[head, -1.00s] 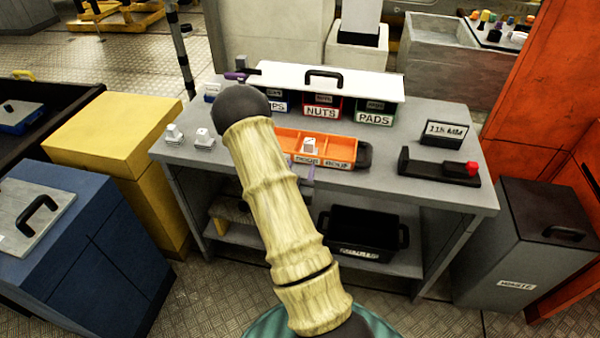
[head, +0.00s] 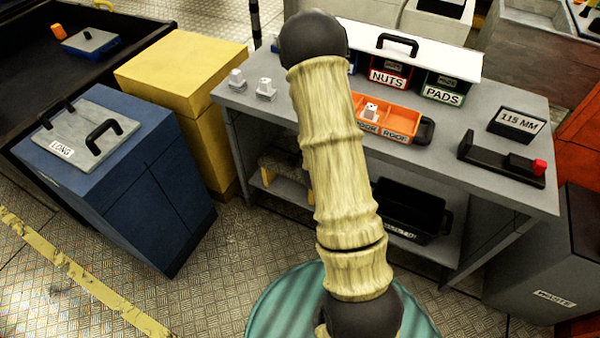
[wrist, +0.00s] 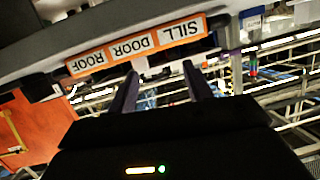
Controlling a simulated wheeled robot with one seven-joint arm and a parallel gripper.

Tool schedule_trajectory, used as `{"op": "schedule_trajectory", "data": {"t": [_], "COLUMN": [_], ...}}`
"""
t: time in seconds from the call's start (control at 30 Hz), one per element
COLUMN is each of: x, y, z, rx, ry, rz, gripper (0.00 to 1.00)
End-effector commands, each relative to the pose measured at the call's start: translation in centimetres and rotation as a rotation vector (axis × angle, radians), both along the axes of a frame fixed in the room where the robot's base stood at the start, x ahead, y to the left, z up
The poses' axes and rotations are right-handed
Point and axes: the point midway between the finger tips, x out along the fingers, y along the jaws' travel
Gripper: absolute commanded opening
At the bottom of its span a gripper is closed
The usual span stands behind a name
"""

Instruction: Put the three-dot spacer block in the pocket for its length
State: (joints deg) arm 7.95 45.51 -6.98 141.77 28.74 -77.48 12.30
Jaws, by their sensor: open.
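Two white spacer blocks, a left one (head: 237,79) and a right one (head: 266,89), stand on the left of the grey bench top. A third white block (head: 371,110) with dark dots sits in the orange tray (head: 405,122); I cannot count the dots on any block. The tray's front labels read SILL, DOOR and ROOF in the wrist view (wrist: 140,44); in the head view my arm hides its left end. My gripper (wrist: 163,75) is open, its two purple fingers apart below the tray labels in the wrist picture. My arm hides it in the head view.
A 115 MM sign (head: 518,123) and a black gauge with a red knob (head: 500,158) stand on the bench's right. NUTS and PADS bins (head: 443,90) line the back. A black bin (head: 408,215) is on the lower shelf. A blue cabinet (head: 120,185) stands left.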

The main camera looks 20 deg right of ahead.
Motion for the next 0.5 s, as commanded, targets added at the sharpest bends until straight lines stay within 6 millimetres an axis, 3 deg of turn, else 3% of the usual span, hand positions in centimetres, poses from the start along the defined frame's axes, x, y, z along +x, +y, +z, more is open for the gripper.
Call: {"op": "schedule_trajectory", "data": {"t": [0.1, 0.27, 0.5], "x": [0.9, 0.6, -2.4], "y": [3.0, 7.6, 14.5], "z": [0.6, 1.1, 3.0], "rx": [0.121, 0.251, 0.368], "ry": [0.085, 0.234, 0.49], "rz": [0.081, 0.211, 0.428], "gripper": [0.51, 0.51, 0.51]}}
